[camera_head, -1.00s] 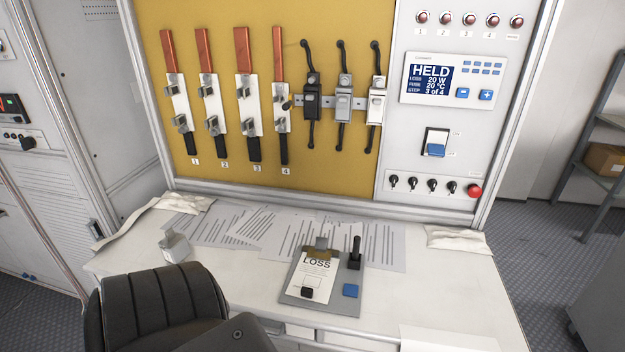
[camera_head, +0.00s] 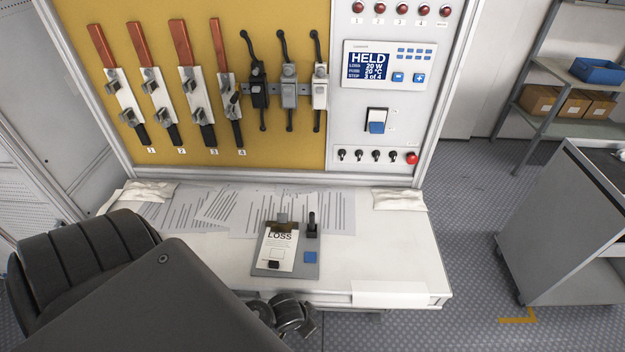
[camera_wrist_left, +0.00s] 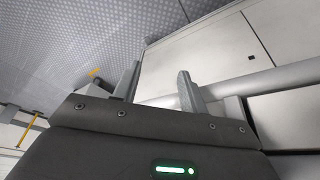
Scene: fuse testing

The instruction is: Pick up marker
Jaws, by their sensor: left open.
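A dark upright piece (camera_head: 312,224), possibly the marker, stands at the right edge of a grey board (camera_head: 300,270) on the white desk. The board also carries a sheet headed LOSS (camera_head: 279,248), a small black block (camera_head: 274,265) and a blue block (camera_head: 310,257). My left arm comes in from the lower left, with dark jointed parts in front of the desk's front edge. In the left wrist view my left gripper (camera_wrist_left: 158,88) is open, its two fingers apart and nothing between them. It points towards the floor and a pale cabinet front. My right gripper is not in view.
The white desk (camera_head: 400,255) has papers (camera_head: 215,208) along its back and clear room to the right of the board. A panel with several switches (camera_head: 200,90) rises behind. A grey cart (camera_head: 560,240) stands at right across open floor.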

